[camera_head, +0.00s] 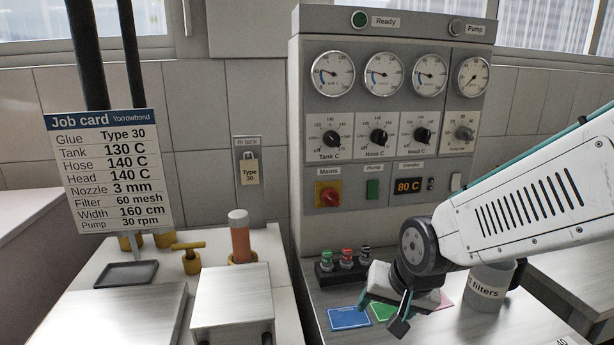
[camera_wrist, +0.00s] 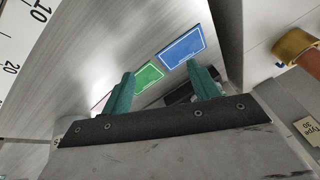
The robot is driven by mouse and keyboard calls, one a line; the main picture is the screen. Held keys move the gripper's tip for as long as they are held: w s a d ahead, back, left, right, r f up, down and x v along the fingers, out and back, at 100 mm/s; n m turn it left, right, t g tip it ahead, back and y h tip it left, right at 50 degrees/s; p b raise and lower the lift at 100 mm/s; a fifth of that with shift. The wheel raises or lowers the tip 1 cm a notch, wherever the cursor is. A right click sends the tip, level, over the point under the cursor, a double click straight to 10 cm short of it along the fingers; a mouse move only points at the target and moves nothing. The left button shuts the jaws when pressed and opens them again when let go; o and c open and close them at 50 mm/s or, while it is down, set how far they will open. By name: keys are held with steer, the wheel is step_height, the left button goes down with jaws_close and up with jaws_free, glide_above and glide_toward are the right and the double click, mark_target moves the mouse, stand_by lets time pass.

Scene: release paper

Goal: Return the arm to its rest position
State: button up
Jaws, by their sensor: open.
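My gripper (camera_head: 402,312) is at the end of my white arm, which reaches in from the right in the head view. It hangs low over the steel bench in front of the control cabinet. In the wrist view my gripper (camera_wrist: 160,90) has its two teal fingers apart with nothing held between them. Beyond the fingertips lie a green card (camera_wrist: 147,76) and a blue card (camera_wrist: 182,47). In the head view the blue card (camera_head: 349,318) is left of my gripper, and the green card (camera_head: 382,311) is partly hidden by it.
The cabinet (camera_head: 390,140) with dials and knobs stands behind the bench. A filters cup (camera_head: 489,282) is right of my gripper; a rack of small coloured-top items (camera_head: 343,266) is left. A job card (camera_head: 108,170) and an orange cylinder (camera_head: 240,240) stand farther left.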

steer(key=s+d+r+n+g+h, duration=0.1)
steer(key=s+d+r, duration=0.4)
steer(key=s, duration=0.4)
steer(key=s+d+r+n+g, duration=0.1)
steer(key=s+d+r, duration=0.4)
steer(key=s+d, duration=0.2)
steer(key=shift+s+d+r+g+h, duration=0.2)
steer(key=shift+s+r+g+h, duration=0.2)
steer(key=shift+s, duration=0.75)
